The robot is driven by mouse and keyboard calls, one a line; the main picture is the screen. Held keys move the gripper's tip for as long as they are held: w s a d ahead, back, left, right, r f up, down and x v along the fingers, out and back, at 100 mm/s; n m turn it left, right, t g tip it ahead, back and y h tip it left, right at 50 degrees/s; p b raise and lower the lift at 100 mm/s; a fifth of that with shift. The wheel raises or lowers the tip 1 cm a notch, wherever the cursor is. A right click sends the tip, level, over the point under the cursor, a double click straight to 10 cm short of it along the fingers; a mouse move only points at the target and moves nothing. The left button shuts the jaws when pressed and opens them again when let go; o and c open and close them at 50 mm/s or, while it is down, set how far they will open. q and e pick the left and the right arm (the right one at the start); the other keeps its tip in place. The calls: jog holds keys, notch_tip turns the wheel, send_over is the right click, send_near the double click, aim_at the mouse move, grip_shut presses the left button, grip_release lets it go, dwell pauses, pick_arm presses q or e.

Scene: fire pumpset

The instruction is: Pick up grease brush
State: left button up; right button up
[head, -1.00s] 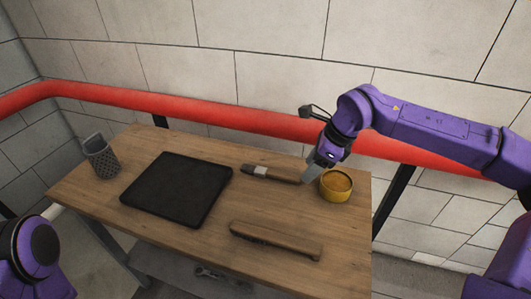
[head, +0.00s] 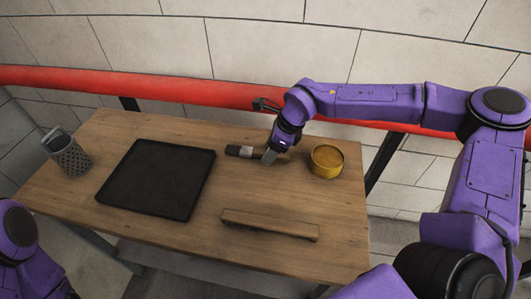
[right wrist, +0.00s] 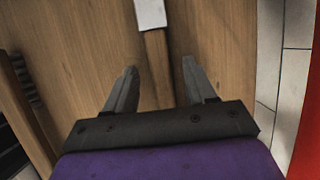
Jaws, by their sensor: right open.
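The grease brush (head: 245,152) lies flat near the back of the wooden table, dark bristles to the left, pale metal band, wooden handle to the right. My right gripper (head: 268,160) is at the handle and hides part of it. In the right wrist view, the open fingers of the right gripper (right wrist: 159,70) stand one on each side of the wooden handle (right wrist: 156,62), with gaps on both sides. The pale band (right wrist: 150,14) lies beyond the fingertips. My left gripper is out of view; only part of the left arm shows at the lower left.
A yellow tin (head: 327,161) stands right of the brush. A wooden-handled bristle brush (head: 270,225) lies nearer the front. A red pipe (head: 180,91) runs behind the table.

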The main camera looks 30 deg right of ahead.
jog(key=shift+w+f, duration=0.1)
jog(key=shift+f, duration=0.2)
grip_shut()
